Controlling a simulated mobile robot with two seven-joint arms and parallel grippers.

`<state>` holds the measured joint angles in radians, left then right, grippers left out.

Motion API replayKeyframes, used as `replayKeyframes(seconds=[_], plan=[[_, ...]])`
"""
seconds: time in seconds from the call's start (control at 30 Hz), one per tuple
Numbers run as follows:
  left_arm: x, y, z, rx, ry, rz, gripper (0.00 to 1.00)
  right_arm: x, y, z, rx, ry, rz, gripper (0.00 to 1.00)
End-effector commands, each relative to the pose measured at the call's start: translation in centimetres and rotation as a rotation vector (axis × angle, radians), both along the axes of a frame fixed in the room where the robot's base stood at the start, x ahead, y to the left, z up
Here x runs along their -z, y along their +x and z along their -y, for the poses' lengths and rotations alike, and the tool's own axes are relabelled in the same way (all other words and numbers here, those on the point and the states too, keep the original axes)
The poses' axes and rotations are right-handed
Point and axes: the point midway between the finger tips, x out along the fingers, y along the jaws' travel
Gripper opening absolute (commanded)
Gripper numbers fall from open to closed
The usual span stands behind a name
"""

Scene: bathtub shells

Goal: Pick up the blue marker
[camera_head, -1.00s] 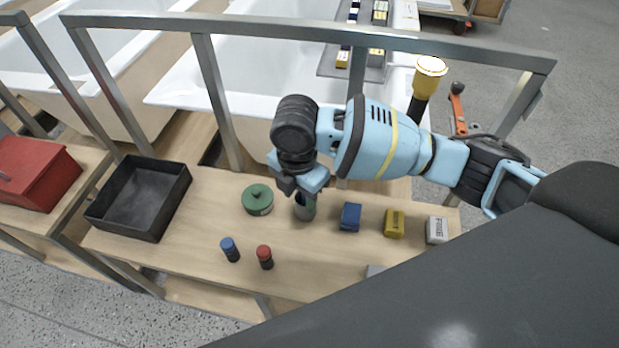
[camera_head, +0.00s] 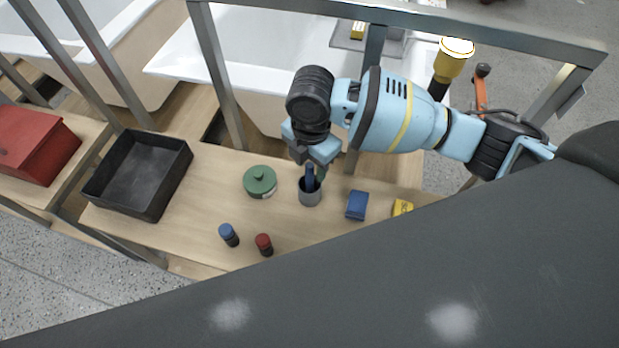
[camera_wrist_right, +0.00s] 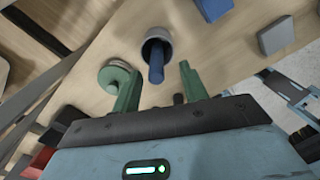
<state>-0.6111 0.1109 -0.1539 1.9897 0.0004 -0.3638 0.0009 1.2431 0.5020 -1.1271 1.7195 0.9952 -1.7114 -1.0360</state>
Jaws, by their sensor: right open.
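The blue marker (camera_head: 310,178) stands in a grey cup (camera_head: 310,196) on the wooden bench. In the right wrist view the marker (camera_wrist_right: 156,72) sticks out of the cup (camera_wrist_right: 158,38) toward the camera. My right gripper (camera_head: 314,164) is above the cup, at the marker's upper end. Its green fingers are spread in the right wrist view (camera_wrist_right: 159,68), one on each side of the marker, with visible gaps. It holds nothing.
A green lidded tin (camera_head: 260,182) stands just left of the cup, a blue block (camera_head: 356,205) just right. Blue-capped (camera_head: 229,235) and red-capped (camera_head: 264,244) cylinders stand in front. A black tray (camera_head: 137,178) is at left. A metal rail (camera_head: 440,18) runs behind.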

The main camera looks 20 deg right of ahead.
Motion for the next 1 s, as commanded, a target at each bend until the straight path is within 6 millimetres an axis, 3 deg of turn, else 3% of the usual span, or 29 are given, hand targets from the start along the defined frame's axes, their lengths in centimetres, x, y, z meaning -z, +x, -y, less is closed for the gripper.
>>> replayKeyframes(seconds=[0.17,0.5,0.8,1.0], plan=[[-0.1,0.3,0.0,0.000,0.000,0.007,0.85,0.5,0.1,0.0,0.000,0.000,0.000,0.43],[-0.1,0.9,0.0,-0.001,-0.002,0.018,0.85,4.8,0.3,-0.1,0.001,0.000,0.000,0.43],[0.0,0.9,0.0,0.000,-0.001,0.018,0.85,5.2,0.3,-0.1,-0.001,0.000,0.004,0.43],[0.1,0.8,0.0,0.000,-0.002,0.014,0.85,5.1,0.4,-0.1,0.000,0.000,0.004,0.20]])
